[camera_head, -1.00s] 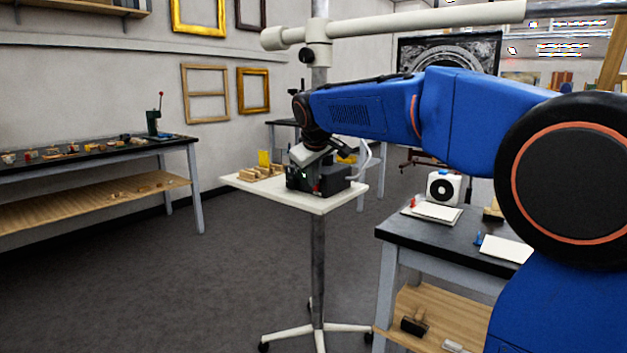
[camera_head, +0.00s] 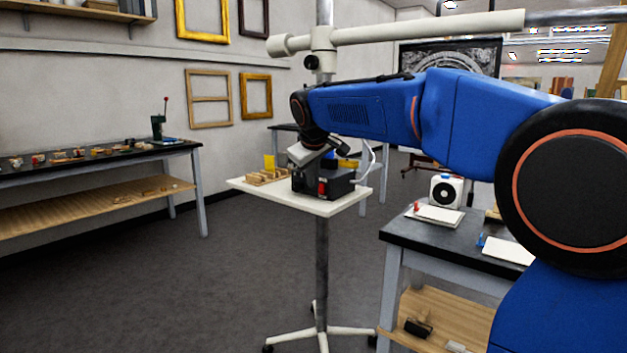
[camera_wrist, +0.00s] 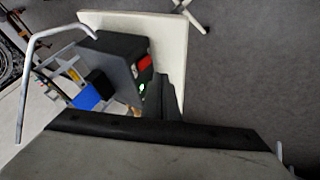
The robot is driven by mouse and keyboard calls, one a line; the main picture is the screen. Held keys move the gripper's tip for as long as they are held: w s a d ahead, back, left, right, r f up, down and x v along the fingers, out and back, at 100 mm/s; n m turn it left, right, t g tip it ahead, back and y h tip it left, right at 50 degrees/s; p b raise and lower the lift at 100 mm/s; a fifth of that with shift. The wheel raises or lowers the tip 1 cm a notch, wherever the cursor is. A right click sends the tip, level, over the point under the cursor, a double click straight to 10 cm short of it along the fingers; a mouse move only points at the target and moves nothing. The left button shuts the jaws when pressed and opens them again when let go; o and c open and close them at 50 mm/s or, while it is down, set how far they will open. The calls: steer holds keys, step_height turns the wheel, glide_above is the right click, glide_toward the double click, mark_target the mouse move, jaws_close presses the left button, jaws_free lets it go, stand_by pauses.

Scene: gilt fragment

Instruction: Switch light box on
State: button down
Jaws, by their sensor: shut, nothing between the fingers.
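A dark box (camera_head: 340,183) with a red part (camera_head: 322,187) on its front sits on a small white stand top (camera_head: 330,208). I cannot tell for sure that it is the light box. In the wrist view the box (camera_wrist: 117,45) shows a grey side, the red part (camera_wrist: 145,63) and a small green glow (camera_wrist: 142,87). My gripper (camera_head: 306,180) points down at the box's left front. In the wrist view its dark shut fingers (camera_wrist: 162,98) are close beside the face with the red part. Whether they touch it is hidden.
Wooden blocks (camera_head: 268,177) and a yellow card (camera_head: 269,162) are on the stand's left side. A pale bent tube (camera_wrist: 32,70) rises by the box. A black-topped bench (camera_head: 405,232) stands at right, another table (camera_head: 100,155) at left. Open floor (camera_head: 220,270) lies between.

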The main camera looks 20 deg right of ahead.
steer(key=w+d+r+v, duration=0.1)
steer(key=v, duration=0.9)
steer(key=shift+d, duration=0.1)
steer(key=s+d+f+m+g, duration=0.1)
steer(key=s+d+f+m, duration=0.1)
steer(key=s+f, duration=1.5)
steer(key=s+d+f+m+g+y, duration=0.1)
steer(key=s+d+f+m, duration=0.2)
steer(key=s+f, duration=1.3)
steer(key=s, duration=0.5)
steer(key=shift+s+d+f+m+y, duration=0.15)
steer(key=shift+d+f+m+y, duration=0.15)
steer(key=shift+d+f, duration=0.1)
